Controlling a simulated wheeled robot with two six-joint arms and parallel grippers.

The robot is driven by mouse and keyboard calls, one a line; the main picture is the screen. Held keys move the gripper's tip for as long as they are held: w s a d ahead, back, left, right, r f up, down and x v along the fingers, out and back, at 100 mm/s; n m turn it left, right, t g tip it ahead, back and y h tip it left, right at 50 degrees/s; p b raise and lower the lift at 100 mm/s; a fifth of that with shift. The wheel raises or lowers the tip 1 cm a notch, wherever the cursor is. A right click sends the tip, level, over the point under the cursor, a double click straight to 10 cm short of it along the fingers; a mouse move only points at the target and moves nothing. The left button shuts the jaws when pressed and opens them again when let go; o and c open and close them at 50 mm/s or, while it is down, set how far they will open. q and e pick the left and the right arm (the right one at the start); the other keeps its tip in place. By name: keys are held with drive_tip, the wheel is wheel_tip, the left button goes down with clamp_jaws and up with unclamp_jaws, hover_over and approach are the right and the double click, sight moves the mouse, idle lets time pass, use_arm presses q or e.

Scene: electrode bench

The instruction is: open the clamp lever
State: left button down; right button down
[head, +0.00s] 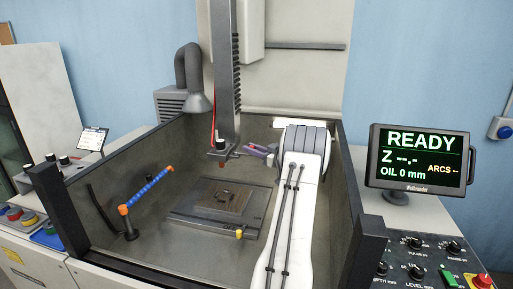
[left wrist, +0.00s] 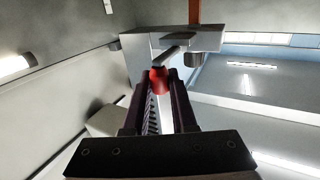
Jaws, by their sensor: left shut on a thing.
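The clamp lever (left wrist: 171,57) is a short grey rod with a red knob (left wrist: 160,80) on its end. It joins the grey clamp head (left wrist: 140,62) in the left wrist view. In the head view the clamp head (head: 222,156) is at the foot of the dark vertical column. My left gripper (head: 250,148) reaches in beside its right side. In the left wrist view my left gripper (left wrist: 158,84) has its dark fingers shut on the red knob. In the head view the lever itself is too small to make out clearly. My right gripper is not in view.
Below is a grey tank (head: 95,185) with a plate and square workpiece (head: 222,200) on its floor. A blue hose with orange ends (head: 148,190) stands at the left. A grey duct (head: 193,75) hangs behind. The monitor (head: 418,157) at the right reads READY.

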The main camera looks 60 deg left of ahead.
use_arm(q)
drive_tip(key=shift+s+a+r+g, duration=0.1)
drive_tip(key=shift+s+g, duration=0.05)
drive_tip(key=shift+g, duration=0.15)
drive_tip(key=c, duration=0.7)
unclamp_jaws()
drive_tip(key=shift+a, duration=0.1)
drive_tip(key=b+v, duration=0.2)
drive_tip(key=v, duration=0.6)
